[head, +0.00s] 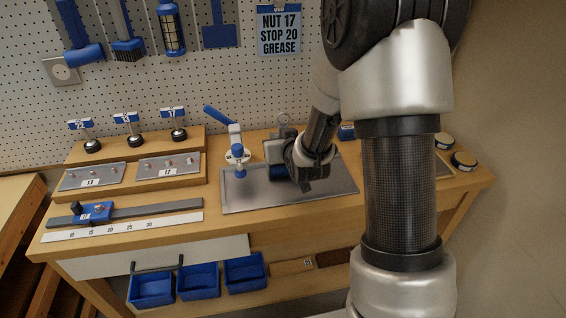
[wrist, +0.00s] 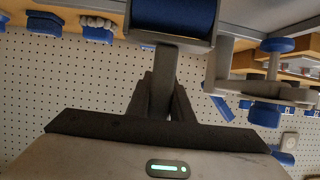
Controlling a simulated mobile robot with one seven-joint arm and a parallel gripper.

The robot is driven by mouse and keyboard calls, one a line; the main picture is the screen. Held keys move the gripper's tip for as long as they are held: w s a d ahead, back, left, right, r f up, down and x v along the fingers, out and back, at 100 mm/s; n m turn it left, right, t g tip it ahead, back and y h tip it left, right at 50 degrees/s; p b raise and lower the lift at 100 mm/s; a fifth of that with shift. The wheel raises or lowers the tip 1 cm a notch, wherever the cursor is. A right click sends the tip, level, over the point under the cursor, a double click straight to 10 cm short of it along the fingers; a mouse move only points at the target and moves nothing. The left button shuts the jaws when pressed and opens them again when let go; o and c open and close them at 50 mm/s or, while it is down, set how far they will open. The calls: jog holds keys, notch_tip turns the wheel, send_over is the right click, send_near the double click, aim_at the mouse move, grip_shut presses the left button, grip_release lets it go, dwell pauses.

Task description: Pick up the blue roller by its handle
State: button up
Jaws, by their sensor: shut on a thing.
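The blue roller (wrist: 175,14) is at the top of the wrist view, in a grey frame with a grey handle (wrist: 163,68). My gripper (wrist: 162,88) is shut on that handle, one dark finger on each side. In the head view the roller (head: 277,172) shows just left of my gripper (head: 296,160), over the grey metal plate (head: 250,195) on the bench. My gripper and arm partly hide it there. I cannot tell whether the roller touches the plate.
A toggle clamp with a blue lever (head: 234,135) stands close left of the roller. Farther left are a stepped wooden block (head: 190,145) and a slide gauge (head: 125,214). A pegboard (head: 200,80) with hung tools is behind. Blue bins (head: 199,281) sit below the bench front.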

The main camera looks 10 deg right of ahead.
grip_shut()
jog(key=shift+r, duration=0.15)
